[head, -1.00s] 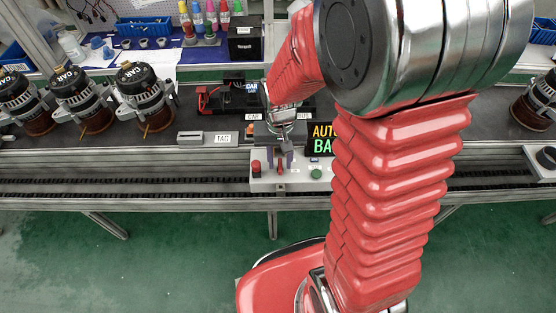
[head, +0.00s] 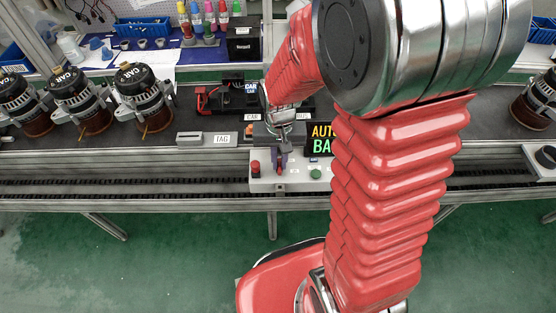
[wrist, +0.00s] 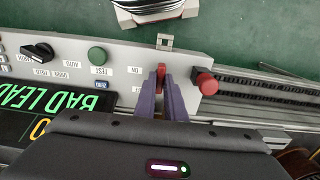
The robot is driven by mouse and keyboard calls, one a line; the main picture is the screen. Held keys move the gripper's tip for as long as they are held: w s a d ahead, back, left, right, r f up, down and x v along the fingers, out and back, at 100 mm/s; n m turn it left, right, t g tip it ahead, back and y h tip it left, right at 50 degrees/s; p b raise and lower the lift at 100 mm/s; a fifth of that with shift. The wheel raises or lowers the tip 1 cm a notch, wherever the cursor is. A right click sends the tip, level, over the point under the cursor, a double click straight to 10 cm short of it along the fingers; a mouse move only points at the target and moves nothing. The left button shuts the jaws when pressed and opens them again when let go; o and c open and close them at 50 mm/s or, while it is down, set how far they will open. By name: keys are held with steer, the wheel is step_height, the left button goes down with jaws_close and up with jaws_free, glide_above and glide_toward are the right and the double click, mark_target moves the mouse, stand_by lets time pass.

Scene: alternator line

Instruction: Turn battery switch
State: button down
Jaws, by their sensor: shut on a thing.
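The battery switch is a small red lever (wrist: 161,69) on a light grey control panel (wrist: 130,62). An ON label sits beside it, and a second label is partly hidden by a finger. My gripper (wrist: 167,88) has purple fingers closed together on the red lever in the wrist view, with the lever's tip showing past them. In the head view my gripper (head: 281,163) is over the panel's left part and hides most of the lever. The wrist view shows the panel upside down.
A red mushroom button (wrist: 206,83) is close beside my fingers. A green TEST button (wrist: 97,55) and black knob (wrist: 37,50) are farther along the panel. A lit display (head: 322,139) stands behind it. Several alternators (head: 145,95) stand on the bench at left.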

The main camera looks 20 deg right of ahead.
steer(key=shift+a+m, duration=0.1)
steer(key=shift+m, duration=0.4)
steer(key=m, duration=0.3)
steer(key=shift+m, duration=0.3)
steer(key=m, duration=0.4)
steer(key=shift+w, duration=0.1)
steer(key=m, duration=0.5)
steer(key=shift+r, duration=0.1)
steer(key=m, duration=0.4)
steer(key=shift+w, duration=0.1)
steer(key=shift+m, duration=0.3)
steer(key=c, duration=1.9)
jaws_free()
steer(key=shift+o, duration=0.4)
